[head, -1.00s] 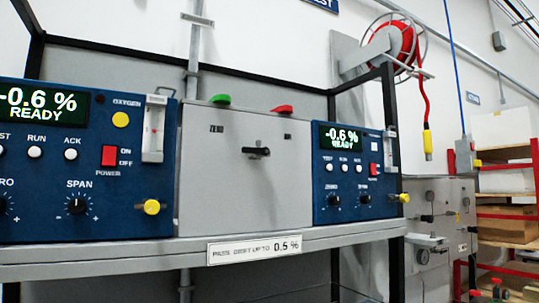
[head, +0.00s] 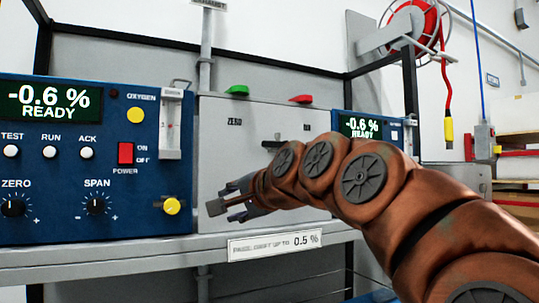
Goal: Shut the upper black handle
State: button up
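A black handle (head: 272,143) sits on the grey panel (head: 216,152) between the two blue analysers. Its right part is close to or behind my arm. My gripper (head: 225,202) is in front of the lower left of this panel, left of and below the handle and apart from it. Its dark fingers point left, look spread and hold nothing that I can see. I cannot tell its distance from the panel. The other black handles, on the grey cabinet at the right, are hidden behind my arm.
The left blue analyser (head: 60,165) has a yellow knob (head: 171,206) close to my fingers. The right blue analyser (head: 345,115) is mostly hidden by my arm. The shelf edge (head: 120,262) runs below. A red hose reel (head: 410,25) hangs at upper right.

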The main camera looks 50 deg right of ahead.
aim_at(271, 144)
jog(key=s+d+r+m+t+h, duration=0.1)
jog(key=s+d+r+m+h, duration=0.1)
jog(key=s+d+r, duration=0.3)
jog(key=s+d+r+m+t+h, duration=0.2)
jog(key=d+r+m, duration=0.15)
jog(key=r, duration=0.45)
jog(key=shift+n, duration=0.35)
jog(key=shift+f+p+x, duration=0.2)
jog(key=shift+p+x, duration=0.7)
jog(key=shift+x, duration=1.1)
jog(key=shift+f+p+x, duration=0.2)
jog(key=shift+p+x, duration=0.65)
jog(key=shift+x, duration=1.15)
jog(key=shift+c, duration=0.4)
jog(key=shift+w, duration=0.1)
grip_shut()
